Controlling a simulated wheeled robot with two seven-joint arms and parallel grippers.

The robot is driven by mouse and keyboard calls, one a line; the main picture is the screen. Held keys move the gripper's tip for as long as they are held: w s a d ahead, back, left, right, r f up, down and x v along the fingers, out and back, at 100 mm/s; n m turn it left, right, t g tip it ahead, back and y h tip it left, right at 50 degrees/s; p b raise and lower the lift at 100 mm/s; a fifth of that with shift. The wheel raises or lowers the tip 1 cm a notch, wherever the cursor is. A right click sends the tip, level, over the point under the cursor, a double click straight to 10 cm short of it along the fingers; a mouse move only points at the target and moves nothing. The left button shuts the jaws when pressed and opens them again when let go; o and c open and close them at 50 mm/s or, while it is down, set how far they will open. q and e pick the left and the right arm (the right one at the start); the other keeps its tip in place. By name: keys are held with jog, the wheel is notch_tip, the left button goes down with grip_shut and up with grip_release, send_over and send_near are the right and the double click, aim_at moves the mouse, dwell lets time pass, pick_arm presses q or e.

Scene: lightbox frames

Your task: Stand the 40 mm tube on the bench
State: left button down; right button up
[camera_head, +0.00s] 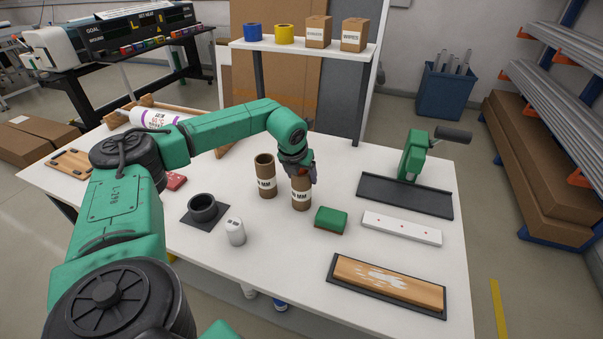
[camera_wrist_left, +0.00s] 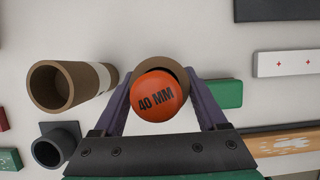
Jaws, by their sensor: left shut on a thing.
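My left gripper (camera_head: 302,176) is shut on a brown cardboard tube (camera_head: 301,196) with a white band reading "MM". In the left wrist view the fingers (camera_wrist_left: 158,78) close on both sides of this tube (camera_wrist_left: 176,72). An orange round end piece marked "40 MM" (camera_wrist_left: 157,97) faces the camera at its near end. The tube looks upright; whether its foot touches the bench (camera_head: 290,250) is unclear. A second, open brown tube (camera_head: 265,178) with a similar band stands just left of it, apart, and shows in the wrist view (camera_wrist_left: 62,85). My right gripper is out of view.
A green block (camera_head: 331,219) lies close right of the held tube. A black ring (camera_head: 203,207) and a white cylinder (camera_head: 235,232) are at left front. A white strip (camera_head: 402,228), a wooden board (camera_head: 388,283) and a green press (camera_head: 414,155) stand right. The front-middle bench is clear.

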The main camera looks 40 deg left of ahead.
pick_arm(q)
jog(key=shift+f, duration=0.1)
grip_release()
jog(key=shift+r, duration=0.35)
jog(key=b+v, duration=0.3)
jog(key=v, duration=0.8)
jog(key=shift+s+r, duration=0.25)
jog(key=shift+r, duration=0.05)
jog(key=shift+d, duration=0.15)
